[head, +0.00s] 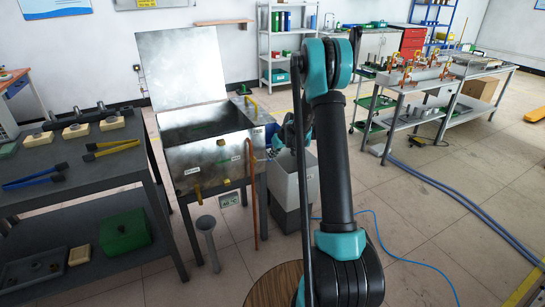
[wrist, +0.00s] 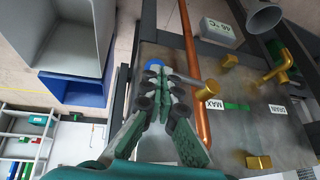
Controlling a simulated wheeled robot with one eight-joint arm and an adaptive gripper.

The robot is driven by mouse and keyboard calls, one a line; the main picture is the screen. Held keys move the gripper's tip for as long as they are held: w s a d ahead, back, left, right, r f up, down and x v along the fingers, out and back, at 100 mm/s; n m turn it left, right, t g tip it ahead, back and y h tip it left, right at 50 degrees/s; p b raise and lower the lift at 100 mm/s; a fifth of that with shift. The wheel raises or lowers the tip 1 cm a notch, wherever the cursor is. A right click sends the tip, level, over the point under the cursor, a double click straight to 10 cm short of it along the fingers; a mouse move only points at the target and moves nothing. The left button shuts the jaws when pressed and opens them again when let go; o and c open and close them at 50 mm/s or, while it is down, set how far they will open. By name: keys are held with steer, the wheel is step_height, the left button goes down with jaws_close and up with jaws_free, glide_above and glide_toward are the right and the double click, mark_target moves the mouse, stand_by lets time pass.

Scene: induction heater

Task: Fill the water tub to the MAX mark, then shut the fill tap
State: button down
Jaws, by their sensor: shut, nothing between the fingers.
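The metal water tub (head: 205,160) stands on legs with its lid (head: 183,67) raised. Its inside is dark, so I cannot tell the water level. In the wrist view the MAX label (wrist: 214,104) sits on the tub front beside a short green strip (wrist: 237,106). In the head view my arm partly hides the gripper.
A copper pipe (head: 254,190) runs down the tub's front. A brass drain tap (wrist: 277,66) is near the DRAIN label (wrist: 278,110). A grey bin (head: 301,185) stands right of the tub. A dark bench (head: 60,165) with tongs and blocks is left.

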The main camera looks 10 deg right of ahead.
steer(key=s+a+f+m+g+y, duration=0.1)
steer(key=a+f+y, duration=0.3)
steer(key=f+y, duration=0.4)
steer(key=shift+s+f+m+g, duration=0.2)
steer(key=shift+f+m+g, duration=0.2)
steer(key=shift+f+m, duration=0.45)
steer(key=shift+a+f, duration=0.1)
steer(key=shift+a, duration=0.1)
stand_by(0.5)
